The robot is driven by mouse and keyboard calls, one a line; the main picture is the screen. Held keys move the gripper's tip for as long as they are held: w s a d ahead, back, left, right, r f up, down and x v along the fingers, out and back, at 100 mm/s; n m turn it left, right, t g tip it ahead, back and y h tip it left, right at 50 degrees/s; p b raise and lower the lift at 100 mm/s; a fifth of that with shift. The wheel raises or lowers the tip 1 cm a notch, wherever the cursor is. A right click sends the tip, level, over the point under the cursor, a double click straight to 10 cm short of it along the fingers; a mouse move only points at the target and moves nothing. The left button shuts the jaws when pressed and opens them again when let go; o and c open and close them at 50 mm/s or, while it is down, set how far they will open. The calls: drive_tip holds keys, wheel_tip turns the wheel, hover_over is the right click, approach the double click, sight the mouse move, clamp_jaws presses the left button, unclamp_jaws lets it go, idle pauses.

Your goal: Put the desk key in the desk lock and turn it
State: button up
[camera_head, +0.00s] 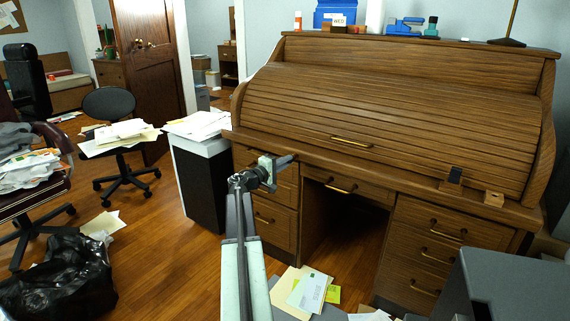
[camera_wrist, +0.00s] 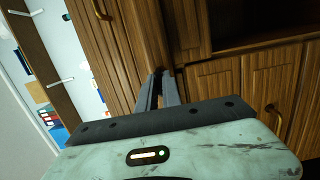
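The roll-top desk (camera_head: 400,100) fills the right of the head view, its slatted cover down. A small dark fitting (camera_head: 454,177), possibly the desk lock, sits at the cover's lower right edge. A small wooden block (camera_head: 493,199) with a dark mark on top stands beside it on the desk ledge. I cannot make out a key in either view. My gripper (camera_head: 287,160) is in front of the desk's left part, well left of the dark fitting. In the wrist view, its dark fingers (camera_wrist: 161,76) come together at the tips, with nothing visible between them.
A white-topped cabinet (camera_head: 203,130) with papers stands left of the desk. Papers (camera_head: 305,290) lie low in front of the knee space. A grey machine (camera_head: 510,285) fills the lower right corner.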

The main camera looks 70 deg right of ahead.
drive_tip(key=o, duration=0.5)
drive_tip(key=v, duration=0.8)
